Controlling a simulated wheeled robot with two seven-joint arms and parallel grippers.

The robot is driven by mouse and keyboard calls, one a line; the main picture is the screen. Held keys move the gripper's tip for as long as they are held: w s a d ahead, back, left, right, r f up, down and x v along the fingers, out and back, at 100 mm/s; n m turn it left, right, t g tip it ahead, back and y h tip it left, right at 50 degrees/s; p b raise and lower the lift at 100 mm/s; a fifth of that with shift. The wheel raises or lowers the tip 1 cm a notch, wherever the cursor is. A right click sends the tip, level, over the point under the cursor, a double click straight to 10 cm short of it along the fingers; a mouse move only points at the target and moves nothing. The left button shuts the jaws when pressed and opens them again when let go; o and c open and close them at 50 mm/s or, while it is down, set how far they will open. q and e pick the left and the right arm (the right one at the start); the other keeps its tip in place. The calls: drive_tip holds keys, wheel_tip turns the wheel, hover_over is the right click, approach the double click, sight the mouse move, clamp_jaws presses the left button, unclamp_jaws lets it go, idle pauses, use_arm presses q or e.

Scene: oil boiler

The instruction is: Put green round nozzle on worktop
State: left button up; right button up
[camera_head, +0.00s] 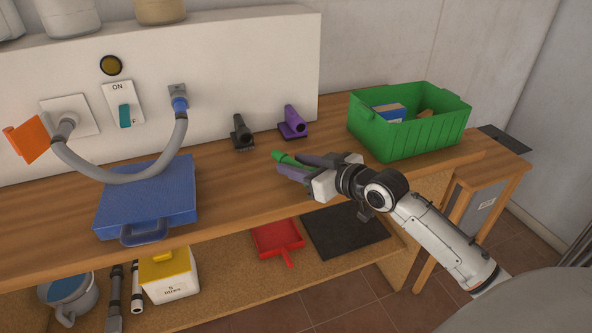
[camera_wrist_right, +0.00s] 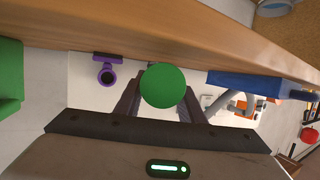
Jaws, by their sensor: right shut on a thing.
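My right gripper (camera_head: 296,167) is shut on the green round nozzle (camera_head: 287,158), whose green end sticks out past the fingers to the left in the head view. In the wrist view the nozzle (camera_wrist_right: 162,86) shows as a green disc between the two dark fingers of my right gripper (camera_wrist_right: 160,95). The gripper is by the front part of the wooden worktop (camera_head: 235,185); the gap between nozzle and worktop cannot be told. My left gripper is not in view.
A black nozzle (camera_head: 242,133) and a purple nozzle (camera_head: 293,122) stand at the back of the worktop. A green crate (camera_head: 415,137) is at right, a blue case (camera_head: 150,196) at left. Worktop between case and gripper is clear. A red dustpan (camera_head: 277,238) lies on the lower shelf.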

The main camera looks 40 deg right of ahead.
drive_tip(key=shift+f, duration=0.75)
drive_tip(key=o, duration=1.1)
drive_tip(key=v, duration=1.2)
